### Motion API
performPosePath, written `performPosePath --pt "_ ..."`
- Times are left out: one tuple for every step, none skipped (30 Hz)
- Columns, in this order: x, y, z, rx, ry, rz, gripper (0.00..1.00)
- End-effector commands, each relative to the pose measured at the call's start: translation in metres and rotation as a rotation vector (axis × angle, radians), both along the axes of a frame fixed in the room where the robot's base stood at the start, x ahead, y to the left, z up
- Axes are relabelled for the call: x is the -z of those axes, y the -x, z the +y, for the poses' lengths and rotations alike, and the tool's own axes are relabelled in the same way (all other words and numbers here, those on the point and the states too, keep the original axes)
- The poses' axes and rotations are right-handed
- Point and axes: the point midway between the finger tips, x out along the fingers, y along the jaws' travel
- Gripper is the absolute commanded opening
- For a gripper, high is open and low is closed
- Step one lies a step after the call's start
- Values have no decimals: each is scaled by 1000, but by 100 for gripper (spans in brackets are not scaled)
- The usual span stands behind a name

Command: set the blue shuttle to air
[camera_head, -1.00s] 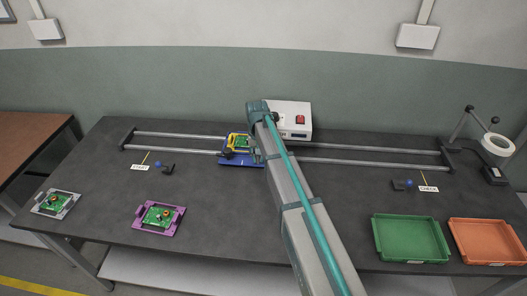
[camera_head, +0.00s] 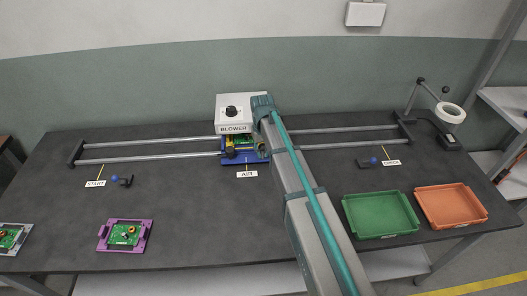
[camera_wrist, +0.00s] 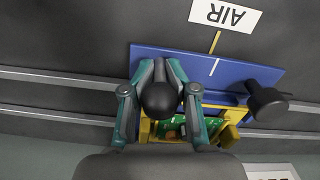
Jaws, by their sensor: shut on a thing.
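The blue shuttle (camera_head: 236,161) sits on the two rails at the middle of the bench, behind the AIR label (camera_head: 247,174). It carries a yellow fixture with a green board (camera_wrist: 173,130) and a black side knob (camera_wrist: 266,101). In the wrist view the white mark on the shuttle's edge (camera_wrist: 150,58) lies almost in line with the yellow line at the AIR label (camera_wrist: 224,15). My gripper (camera_wrist: 160,112) is shut on a round black handle (camera_wrist: 160,100) over the shuttle. In the head view my arm hides most of my gripper.
A white BLOWER box (camera_head: 234,127) stands behind the shuttle. The rails (camera_head: 150,157) run from the START label (camera_head: 95,183) to another label (camera_head: 391,163) at right. A purple fixture (camera_head: 104,231), green tray (camera_head: 380,236) and orange tray (camera_head: 450,227) stand in front.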

Motion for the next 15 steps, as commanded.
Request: performPosePath --pt "-7 -7 0 -1 -1 -16 0" --pt "-7 -7 0 -1 -1 -16 0" --pt "-7 -7 0 -1 -1 -16 0" --pt "-7 -7 0 -1 -1 -16 0" --pt "-7 -7 0 -1 -1 -16 0" --pt "-7 -7 0 -1 -2 -16 0" --pt "-7 -7 0 -1 -2 -16 0" --pt "-7 -7 0 -1 -2 -16 26" --pt "-7 -7 0 0 -2 -16 32" --pt "-6 -7 0 0 -2 -15 37" --pt "-6 -6 0 0 -1 -14 37" --pt "-5 -6 0 0 -1 -13 37" --pt "-5 -5 0 0 -2 -12 37" --pt "-4 -5 0 0 -2 -11 37" --pt "-4 -4 0 0 -1 -10 37"
